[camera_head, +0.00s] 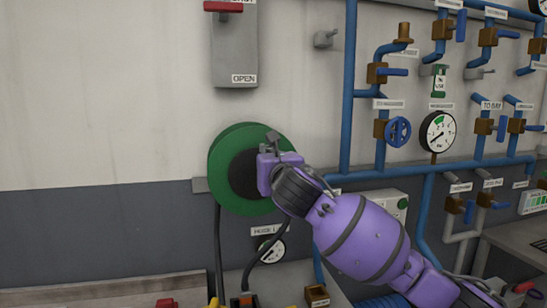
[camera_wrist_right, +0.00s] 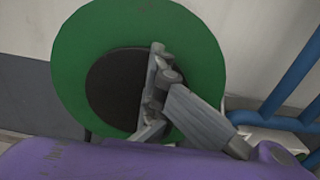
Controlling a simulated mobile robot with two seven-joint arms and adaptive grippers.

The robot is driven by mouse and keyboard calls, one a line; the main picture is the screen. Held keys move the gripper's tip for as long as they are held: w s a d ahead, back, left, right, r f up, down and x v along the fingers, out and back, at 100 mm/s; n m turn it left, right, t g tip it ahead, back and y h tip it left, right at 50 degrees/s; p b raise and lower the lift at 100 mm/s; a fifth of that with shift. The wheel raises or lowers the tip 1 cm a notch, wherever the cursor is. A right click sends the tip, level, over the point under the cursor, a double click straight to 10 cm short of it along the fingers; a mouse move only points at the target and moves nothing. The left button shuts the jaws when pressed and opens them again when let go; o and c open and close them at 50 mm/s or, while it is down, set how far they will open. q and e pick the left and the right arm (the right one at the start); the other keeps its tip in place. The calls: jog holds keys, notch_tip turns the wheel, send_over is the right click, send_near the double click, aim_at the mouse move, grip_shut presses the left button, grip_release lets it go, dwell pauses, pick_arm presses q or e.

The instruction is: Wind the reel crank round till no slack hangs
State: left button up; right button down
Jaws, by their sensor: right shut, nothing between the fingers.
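The green reel (camera_head: 229,139) with a dark hub stands on the wall left of centre in the head view, and it fills much of the right wrist view (camera_wrist_right: 75,60). My right gripper (camera_head: 272,139) is in front of the hub, its grey fingers (camera_wrist_right: 152,100) shut with nothing between them. The crank is not clearly distinguishable from the grey fingers. A dark hose (camera_head: 217,245) hangs down below the reel's left side. A second dark length (camera_head: 262,258) curves down below my right wrist. My left gripper is out of view.
A grey box marked OPEN with a red handle (camera_head: 224,7) is above the reel. Blue pipes (camera_head: 348,90), valves and a gauge (camera_head: 437,131) crowd the wall to the right. Another gauge (camera_head: 272,250) is below the reel. The wall left of the reel is bare.

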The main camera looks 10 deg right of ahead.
aim_at(252, 154)
jog(key=shift+a+r, duration=0.1)
jog(key=shift+a, duration=0.05)
jog(key=shift+a+r, duration=0.2)
jog(key=shift+a, duration=0.55)
jog(key=shift+a, duration=0.8)
jog(key=c, duration=2.5)
grip_release()
jog(key=o, duration=1.2)
